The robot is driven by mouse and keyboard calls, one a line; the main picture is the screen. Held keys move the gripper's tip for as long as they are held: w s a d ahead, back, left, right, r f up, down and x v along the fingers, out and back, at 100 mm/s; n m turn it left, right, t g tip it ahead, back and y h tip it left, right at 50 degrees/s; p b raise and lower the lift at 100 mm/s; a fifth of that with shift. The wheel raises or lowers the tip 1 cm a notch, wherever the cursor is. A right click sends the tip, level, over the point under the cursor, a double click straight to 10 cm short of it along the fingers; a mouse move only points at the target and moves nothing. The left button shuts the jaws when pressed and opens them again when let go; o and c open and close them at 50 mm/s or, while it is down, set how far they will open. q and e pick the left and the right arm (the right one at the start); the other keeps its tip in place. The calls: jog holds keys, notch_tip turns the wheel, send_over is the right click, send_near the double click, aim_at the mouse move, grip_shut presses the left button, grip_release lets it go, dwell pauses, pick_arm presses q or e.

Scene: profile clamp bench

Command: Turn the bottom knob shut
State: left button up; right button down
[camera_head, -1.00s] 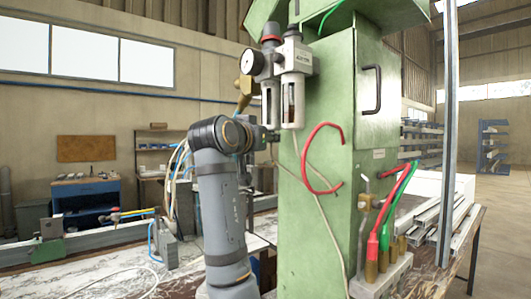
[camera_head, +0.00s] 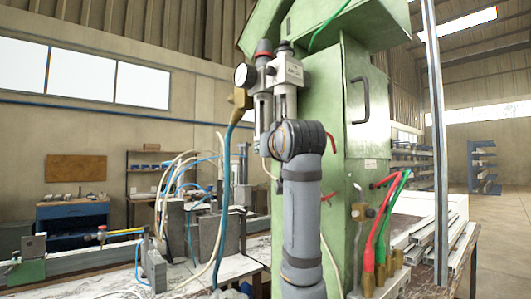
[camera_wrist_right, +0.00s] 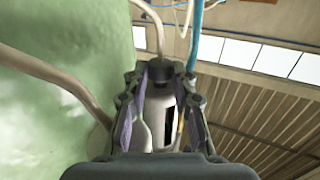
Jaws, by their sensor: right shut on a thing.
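The filter-regulator unit (camera_head: 287,72) hangs on the green cabinet, with a round gauge (camera_head: 243,75) and two pale bowls with dark windows. In the right wrist view, which looks upside down, one bowl (camera_wrist_right: 158,118) lies between my fingers with a dark bottom knob (camera_wrist_right: 160,68) at its lower end. My right gripper (camera_wrist_right: 160,82) has its fingers on either side of that knob and is shut on it. In the head view my right arm stands in front of the unit's lower end and hides the gripper and knob. How far the knob is turned cannot be told. My left gripper is in no view.
A blue hose (camera_head: 225,165) drops from the brass fitting left of the unit. The green cabinet (camera_head: 340,130) stands close behind my arm. Red and green hoses (camera_head: 383,220) and metal profiles (camera_head: 437,230) are at the right. A pale hose (camera_wrist_right: 60,78) crosses the wrist view.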

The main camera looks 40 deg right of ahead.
dwell(0.4)
jog(key=c, duration=1.1)
grip_release()
jog(key=v, duration=1.2)
jog(key=shift+d, duration=0.15)
